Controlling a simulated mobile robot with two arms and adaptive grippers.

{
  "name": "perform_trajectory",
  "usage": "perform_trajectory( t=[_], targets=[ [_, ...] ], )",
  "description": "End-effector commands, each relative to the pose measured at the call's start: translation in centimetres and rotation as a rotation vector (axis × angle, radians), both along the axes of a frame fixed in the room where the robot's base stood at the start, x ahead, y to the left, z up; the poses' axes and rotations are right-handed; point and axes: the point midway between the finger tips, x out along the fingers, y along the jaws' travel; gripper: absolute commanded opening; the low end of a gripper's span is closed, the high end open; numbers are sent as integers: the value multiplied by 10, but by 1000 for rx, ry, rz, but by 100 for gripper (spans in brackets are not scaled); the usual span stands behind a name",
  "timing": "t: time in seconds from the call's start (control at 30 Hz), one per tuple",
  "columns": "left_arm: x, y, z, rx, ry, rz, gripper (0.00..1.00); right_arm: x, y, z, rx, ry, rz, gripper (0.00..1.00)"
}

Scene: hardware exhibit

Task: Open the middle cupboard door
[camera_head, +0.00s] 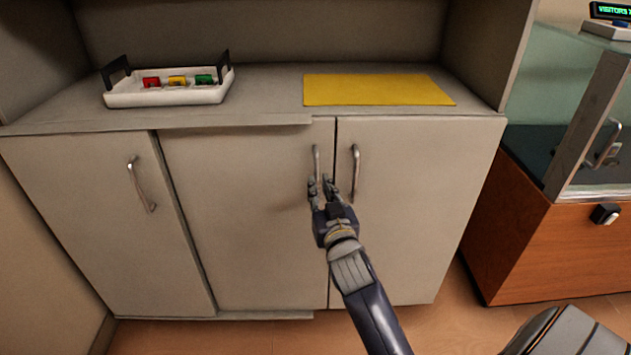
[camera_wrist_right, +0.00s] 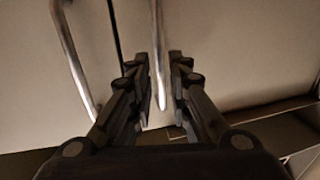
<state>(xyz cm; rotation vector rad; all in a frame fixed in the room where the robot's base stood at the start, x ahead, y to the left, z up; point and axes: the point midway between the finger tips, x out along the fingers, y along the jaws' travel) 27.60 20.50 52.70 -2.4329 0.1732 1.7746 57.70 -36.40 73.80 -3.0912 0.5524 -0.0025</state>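The cupboard's middle door (camera_head: 240,215) is a flat beige panel that looks closed. Its metal bar handle (camera_head: 316,160) stands upright near the door's right edge. My right gripper (camera_head: 322,183) is at the lower end of this handle, fingers pointing at the door. In the right wrist view, the two dark fingers of my right gripper (camera_wrist_right: 160,80) are apart, with the middle door's handle (camera_wrist_right: 158,50) between them. A gap shows on both sides of the bar; contact cannot be seen. My left gripper is not in view.
The right door (camera_head: 415,210) has its own handle (camera_head: 355,170) close beside the middle one. The left door (camera_head: 95,220) has a handle (camera_head: 140,185). On the counter are a white tray (camera_head: 165,98) and a yellow mat (camera_head: 378,90). A glass-topped wooden case (camera_head: 540,240) stands right.

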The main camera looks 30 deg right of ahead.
Motion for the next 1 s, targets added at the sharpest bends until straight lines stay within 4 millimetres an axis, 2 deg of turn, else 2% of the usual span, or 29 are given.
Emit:
perform_trajectory(
  t=[0.1, 0.3, 0.63, 0.73, 1.0],
  targets=[
    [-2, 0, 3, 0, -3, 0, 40, 20, -8, 0, -1, -1, -1, 18],
    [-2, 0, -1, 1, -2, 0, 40, 38, -14, -1, -1, 1, 0, 18],
    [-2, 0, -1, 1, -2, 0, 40, 42, -15, -1, 1, 2, 0, 18],
    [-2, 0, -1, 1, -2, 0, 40, 41, -15, -1, 1, 2, 0, 0],
    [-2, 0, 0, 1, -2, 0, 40, 41, -15, -1, 1, 2, 0, 0]
  ],
)
